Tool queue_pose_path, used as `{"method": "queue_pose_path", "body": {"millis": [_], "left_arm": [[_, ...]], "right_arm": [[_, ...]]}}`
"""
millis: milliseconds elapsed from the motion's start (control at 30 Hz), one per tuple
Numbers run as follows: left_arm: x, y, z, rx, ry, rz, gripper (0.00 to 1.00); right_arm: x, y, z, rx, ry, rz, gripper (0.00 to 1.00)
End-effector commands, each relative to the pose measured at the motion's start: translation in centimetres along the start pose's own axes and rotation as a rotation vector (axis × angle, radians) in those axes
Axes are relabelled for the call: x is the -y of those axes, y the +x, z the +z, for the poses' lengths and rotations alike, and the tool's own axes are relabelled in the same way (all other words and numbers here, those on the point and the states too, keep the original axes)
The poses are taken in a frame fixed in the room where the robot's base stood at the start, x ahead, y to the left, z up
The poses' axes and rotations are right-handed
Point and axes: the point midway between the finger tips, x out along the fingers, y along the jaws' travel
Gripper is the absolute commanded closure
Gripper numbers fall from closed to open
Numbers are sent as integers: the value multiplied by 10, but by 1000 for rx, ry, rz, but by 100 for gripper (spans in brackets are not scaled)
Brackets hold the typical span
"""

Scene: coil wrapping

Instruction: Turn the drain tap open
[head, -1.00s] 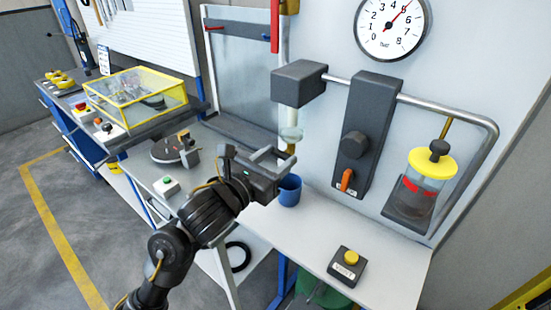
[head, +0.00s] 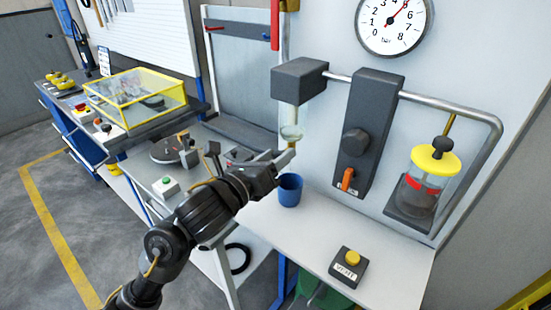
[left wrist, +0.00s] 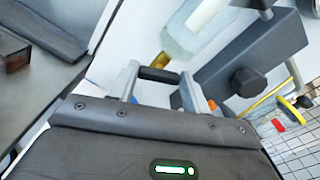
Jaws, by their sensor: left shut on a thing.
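The clear bowl (head: 291,122) hangs under a dark grey block (head: 300,80) on the wall panel. Below it is a brass-coloured drain tap, which shows in the left wrist view (left wrist: 158,75) under the bowl (left wrist: 190,32). My left gripper (head: 284,158) is at the bottom of the bowl, with its jaws shut on the drain tap. In the left wrist view the two grey fingers (left wrist: 157,88) stand on either side of the tap. The fingers partly hide the tap in the head view. My right gripper is not in view.
A blue cup (head: 290,190) stands on the bench just below my left gripper. A dark regulator block with an orange lever (head: 347,180) is to the right, then a yellow-lidded jar (head: 428,178). A vent button box (head: 347,267) sits at the bench's front.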

Motion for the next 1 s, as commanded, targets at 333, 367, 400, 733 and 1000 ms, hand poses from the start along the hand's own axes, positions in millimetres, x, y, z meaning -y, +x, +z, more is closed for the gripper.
{"method": "queue_pose_path", "body": {"millis": [333, 367, 400, 733, 1000], "left_arm": [[0, 0, -1, -1, -137, 0, 76], [0, 0, -1, -1, -142, 0, 76], [0, 0, -1, -1, -147, 0, 76], [0, 0, -1, -2, -159, 0, 76], [-1, 0, -1, -1, -158, 0, 33]], "right_arm": [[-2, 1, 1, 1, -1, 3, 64], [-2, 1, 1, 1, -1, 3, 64], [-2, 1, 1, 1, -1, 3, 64], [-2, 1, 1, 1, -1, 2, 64], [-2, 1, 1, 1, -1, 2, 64]]}}
